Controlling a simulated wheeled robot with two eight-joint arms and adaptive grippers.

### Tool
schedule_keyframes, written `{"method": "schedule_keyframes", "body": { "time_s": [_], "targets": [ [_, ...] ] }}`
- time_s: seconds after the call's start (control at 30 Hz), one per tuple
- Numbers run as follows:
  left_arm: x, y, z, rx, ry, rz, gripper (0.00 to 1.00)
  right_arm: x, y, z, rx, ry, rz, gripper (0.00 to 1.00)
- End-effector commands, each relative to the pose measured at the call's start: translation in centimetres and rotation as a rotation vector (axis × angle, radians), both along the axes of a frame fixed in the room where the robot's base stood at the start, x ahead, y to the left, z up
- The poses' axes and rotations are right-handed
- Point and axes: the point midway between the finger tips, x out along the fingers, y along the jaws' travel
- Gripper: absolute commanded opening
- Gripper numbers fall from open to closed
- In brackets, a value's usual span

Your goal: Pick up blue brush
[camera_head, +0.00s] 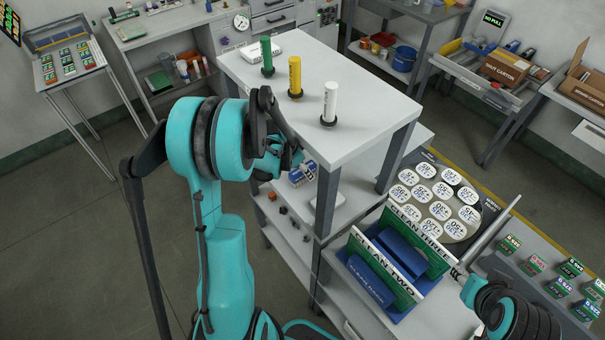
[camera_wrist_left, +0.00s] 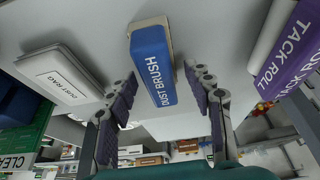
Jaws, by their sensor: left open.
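The blue brush (camera_wrist_left: 152,62) is a blue block lettered DUST BRUSH with a tan edge, against a grey surface in the left wrist view. My left gripper (camera_wrist_left: 161,82) is open, with one purple ridged finger on each side of the brush; I cannot tell whether either touches it. In the head view my left gripper (camera_head: 287,156) is beside the white stand, at the shelf below its top, and the arm hides part of that area.
A white DUST RAG block (camera_wrist_left: 62,75) and a purple-and-white TACK ROLL (camera_wrist_left: 285,50) flank the brush. The stand's top (camera_head: 345,100) overhangs the shelf and bears green, yellow and white cylinders. Blue holders with CLEAN signs (camera_head: 408,252) stand at the lower right.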

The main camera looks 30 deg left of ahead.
Motion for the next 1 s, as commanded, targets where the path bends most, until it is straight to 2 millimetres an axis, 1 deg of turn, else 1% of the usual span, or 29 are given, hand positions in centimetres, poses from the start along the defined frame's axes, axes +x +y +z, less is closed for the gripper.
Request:
{"method": "schedule_keyframes", "body": {
  "time_s": [0.6, 0.9, 0.97, 1.0],
  "targets": [
    [-0.03, 0.00, -0.51, 0.000, 0.000, 0.000, 0.52, 0.00, 0.00, -0.77, 0.000, 0.000, 0.000, 0.40],
    [-0.02, 0.00, -0.47, 0.000, 0.000, 0.000, 0.52, 0.00, 0.00, -0.76, 0.000, 0.000, 0.000, 0.40],
    [-0.02, 0.00, -0.48, 0.000, 0.000, 0.000, 0.36, 0.00, 0.00, -0.76, 0.000, 0.000, 0.000, 0.40],
    [-0.02, 0.00, -0.48, 0.000, 0.000, 0.000, 0.25, 0.00, 0.00, -0.76, 0.000, 0.000, 0.000, 0.40]
  ]
}}
